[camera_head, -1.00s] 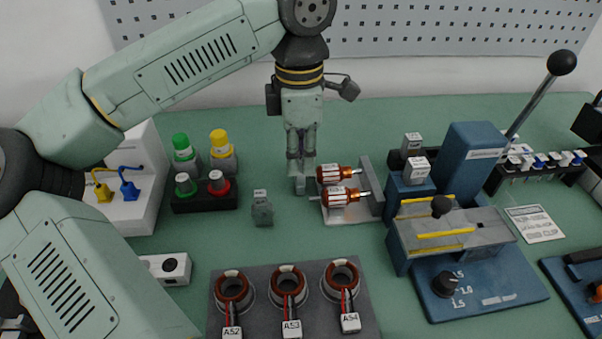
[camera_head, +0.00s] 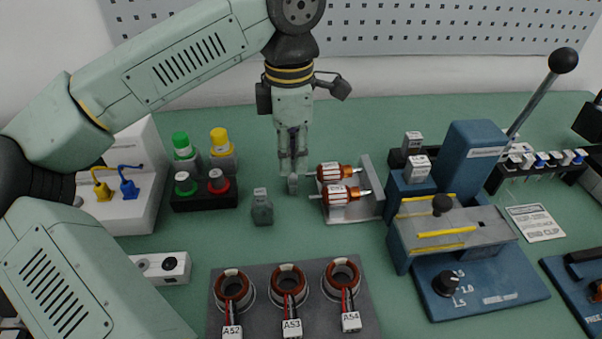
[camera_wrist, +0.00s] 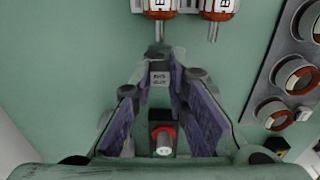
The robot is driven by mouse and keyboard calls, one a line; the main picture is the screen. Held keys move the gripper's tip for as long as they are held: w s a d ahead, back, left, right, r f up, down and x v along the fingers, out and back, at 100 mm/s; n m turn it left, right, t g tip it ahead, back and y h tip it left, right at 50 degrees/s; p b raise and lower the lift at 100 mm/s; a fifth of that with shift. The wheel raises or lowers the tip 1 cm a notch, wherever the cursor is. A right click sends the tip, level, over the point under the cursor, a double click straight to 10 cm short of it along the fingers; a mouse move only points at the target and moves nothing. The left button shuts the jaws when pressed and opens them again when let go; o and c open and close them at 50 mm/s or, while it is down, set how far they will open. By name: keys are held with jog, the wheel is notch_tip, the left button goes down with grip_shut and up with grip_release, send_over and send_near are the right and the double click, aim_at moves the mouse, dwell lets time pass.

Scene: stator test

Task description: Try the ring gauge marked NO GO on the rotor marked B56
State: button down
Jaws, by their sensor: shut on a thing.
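My gripper (camera_head: 292,178) points down, shut on a small grey block, the NO GO ring gauge (camera_wrist: 160,78). Its label shows between the fingertips in the wrist view; its bore is hidden. Two copper-and-white rotors lie side by side on a grey stand (camera_head: 352,214), shafts pointing left. The far rotor (camera_head: 336,172) has its shaft end just right of the gauge, roughly in line with it. The near rotor (camera_head: 341,194) lies nearer the camera. In the wrist view, their labels begin with B; the rest is cut off, so I cannot tell which is B56.
A second grey labelled block (camera_head: 262,208) stands left of and nearer than my gripper. A rack of coloured caps (camera_head: 205,197) is to the left. The stator plate (camera_head: 252,274) lies in front, and the blue lever press (camera_head: 470,240) stands right.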

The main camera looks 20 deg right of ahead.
aim_at(292, 158)
jog(key=shift+r, duration=0.1)
jog(key=shift+r+p, duration=1.85)
jog(key=shift+r, duration=0.65)
jog(key=shift+f, duration=0.1)
